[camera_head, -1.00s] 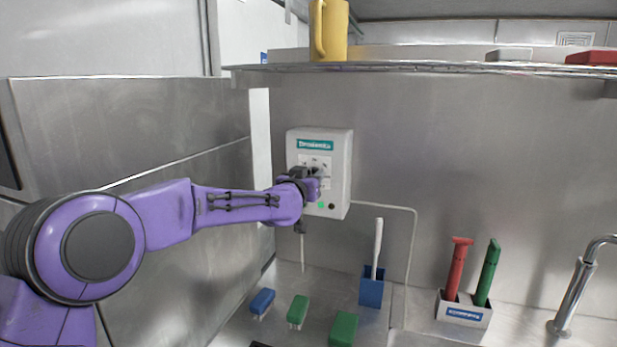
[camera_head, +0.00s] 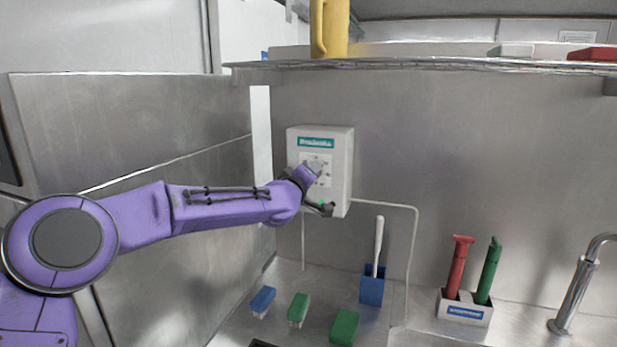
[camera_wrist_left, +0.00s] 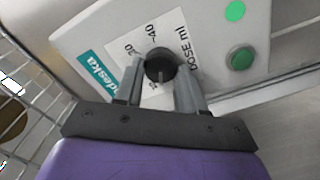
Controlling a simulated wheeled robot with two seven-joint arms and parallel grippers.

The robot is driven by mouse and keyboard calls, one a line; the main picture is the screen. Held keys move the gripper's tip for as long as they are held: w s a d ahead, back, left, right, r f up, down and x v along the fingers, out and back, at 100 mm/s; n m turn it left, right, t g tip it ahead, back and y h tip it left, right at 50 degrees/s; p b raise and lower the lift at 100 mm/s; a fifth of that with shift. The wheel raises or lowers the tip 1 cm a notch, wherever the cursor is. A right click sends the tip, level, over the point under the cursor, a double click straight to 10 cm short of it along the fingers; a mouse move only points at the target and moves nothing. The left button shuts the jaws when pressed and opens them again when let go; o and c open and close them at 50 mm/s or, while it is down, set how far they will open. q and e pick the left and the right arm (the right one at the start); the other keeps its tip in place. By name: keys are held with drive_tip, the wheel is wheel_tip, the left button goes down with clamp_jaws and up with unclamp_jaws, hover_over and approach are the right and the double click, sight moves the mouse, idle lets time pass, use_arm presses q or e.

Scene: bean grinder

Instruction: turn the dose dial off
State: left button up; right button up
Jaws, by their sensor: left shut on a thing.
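The dose dial (camera_wrist_left: 160,66) is a round black knob on a white label reading "DOSE ml" with numbers around it. The label is on the front of a white wall-mounted box (camera_head: 338,150) with a teal name strip. In the left wrist view my left gripper (camera_wrist_left: 160,78) has one finger on each side of the dial and is shut on it. In the head view my left gripper (camera_head: 315,170) is at the box's front and mostly hides the dial. A green light (camera_wrist_left: 235,11) and a green button (camera_wrist_left: 241,58) are beside the label. My right gripper is not in view.
A caddy (camera_head: 464,309) holds red and green tools. A wire shelf (camera_head: 430,66) is above. A cable runs from the box's right side.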

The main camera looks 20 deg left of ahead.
use_arm(q)
drive_tip(key=shift+f+n+b, duration=0.15)
drive_tip(key=shift+n+b, duration=0.3)
drive_tip(key=shift+n, duration=1.35)
drive_tip(key=shift+f+n+b, duration=0.1)
drive_tip(key=shift+n+b, duration=0.35)
drive_tip(key=shift+n, duration=1.35)
drive_tip(key=o, duration=1.1)
drive_tip(key=shift+a, duration=0.1)
drive_tip(key=shift+c, duration=0.2)
drive_tip(key=shift+s+r, duration=0.1)
drive_tip(key=s+b, duration=0.3)
drive_tip(key=s, duration=0.7)
drive_tip(key=shift+s+a, duration=0.2)
drive_tip(key=shift+s, duration=0.05)
